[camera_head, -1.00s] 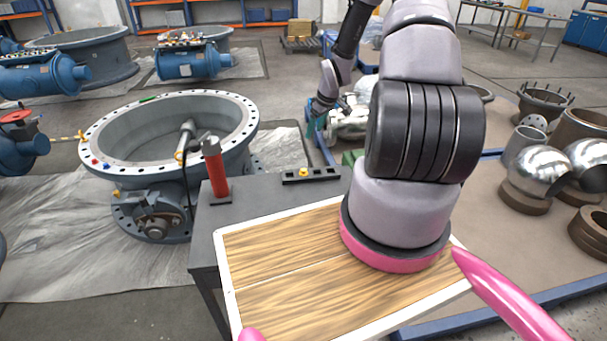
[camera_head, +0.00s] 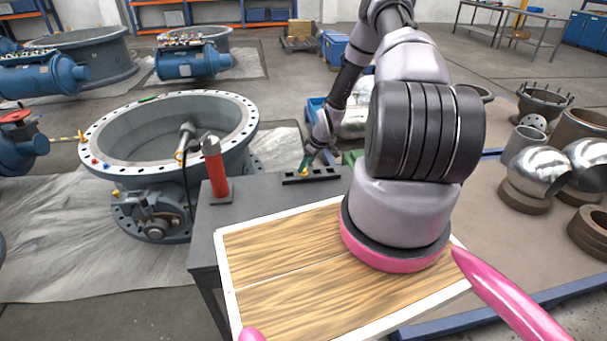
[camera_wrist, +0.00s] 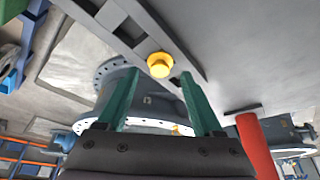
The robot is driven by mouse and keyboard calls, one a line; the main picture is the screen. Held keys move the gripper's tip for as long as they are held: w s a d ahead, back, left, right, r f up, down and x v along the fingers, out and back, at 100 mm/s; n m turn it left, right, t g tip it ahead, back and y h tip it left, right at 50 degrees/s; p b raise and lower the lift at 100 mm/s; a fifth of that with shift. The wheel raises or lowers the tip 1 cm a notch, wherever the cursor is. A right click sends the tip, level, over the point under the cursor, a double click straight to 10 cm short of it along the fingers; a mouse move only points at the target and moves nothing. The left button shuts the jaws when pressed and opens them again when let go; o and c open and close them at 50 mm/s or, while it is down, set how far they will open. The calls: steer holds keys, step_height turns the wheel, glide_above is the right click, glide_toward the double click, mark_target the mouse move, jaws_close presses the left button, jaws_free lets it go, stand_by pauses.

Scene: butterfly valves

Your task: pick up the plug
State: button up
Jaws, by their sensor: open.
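The plug (camera_head: 303,174) is a small yellow piece in a black slotted rack (camera_head: 325,175) on the grey table. In the wrist view the plug (camera_wrist: 160,65) shows a round yellow head. My gripper (camera_head: 307,164) is just above the rack, at the plug. In the wrist view its two green fingers (camera_wrist: 159,77) are apart, with the plug between their tips as seen from there. I cannot tell whether a finger touches it. Nothing is held.
A red cylinder (camera_head: 215,170) stands on the table left of the rack; it also shows in the wrist view (camera_wrist: 257,148). A large flanged valve body (camera_head: 245,125) stands beyond the table's left edge. A bare wooden board (camera_head: 290,270) lies in front.

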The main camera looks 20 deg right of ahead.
steer(key=shift+x, duration=1.15)
jaws_close()
